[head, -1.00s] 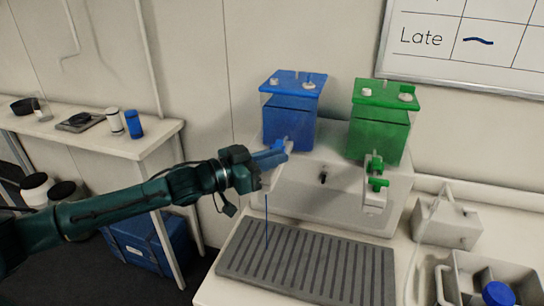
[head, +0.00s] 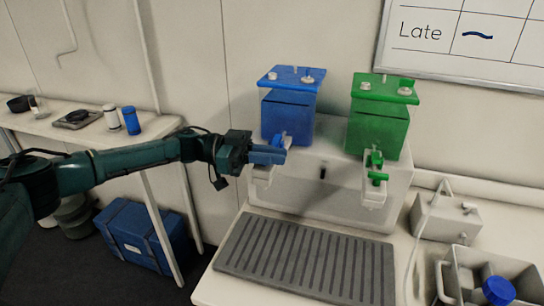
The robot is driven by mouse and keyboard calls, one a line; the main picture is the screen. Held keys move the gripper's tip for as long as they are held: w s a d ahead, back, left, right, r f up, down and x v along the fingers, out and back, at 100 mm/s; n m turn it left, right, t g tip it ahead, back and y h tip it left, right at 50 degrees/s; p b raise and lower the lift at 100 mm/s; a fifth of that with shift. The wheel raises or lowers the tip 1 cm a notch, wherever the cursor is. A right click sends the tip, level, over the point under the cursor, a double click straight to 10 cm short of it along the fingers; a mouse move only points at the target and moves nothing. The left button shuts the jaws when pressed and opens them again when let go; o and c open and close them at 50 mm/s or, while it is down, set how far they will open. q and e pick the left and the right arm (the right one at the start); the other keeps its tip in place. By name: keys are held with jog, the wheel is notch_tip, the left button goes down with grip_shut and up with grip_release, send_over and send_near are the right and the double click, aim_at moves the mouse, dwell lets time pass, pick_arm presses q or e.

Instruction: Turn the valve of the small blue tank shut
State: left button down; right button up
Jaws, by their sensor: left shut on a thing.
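The small blue tank (head: 290,112) stands on a white stand, left of the green tank (head: 378,125). Its blue valve (head: 284,139) sits low on its front, partly hidden by my gripper. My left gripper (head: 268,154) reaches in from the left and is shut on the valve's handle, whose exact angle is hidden. The white spout (head: 263,175) below it shows no blue stream. The grey slotted drip tray (head: 305,262) lies in front. My right gripper is not in view.
The green tank's valve (head: 377,170) is close on the right. A grey bin (head: 515,272) with a blue-capped item (head: 498,290) stands at the lower right. A side table (head: 85,140) holds small containers on the left.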

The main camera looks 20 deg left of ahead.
pick_arm(q)
jog(key=shift+m+g, duration=0.4)
jog(key=shift+g, duration=0.2)
jog(key=shift+s+m+g, duration=0.1)
jog(key=shift+m+g, duration=0.2)
jog(key=shift+g, duration=0.2)
jog(key=c, duration=1.5)
grip_release()
jog(key=shift+d, duration=0.1)
jog(key=shift+o, duration=0.2)
jog(key=shift+b, duration=0.3)
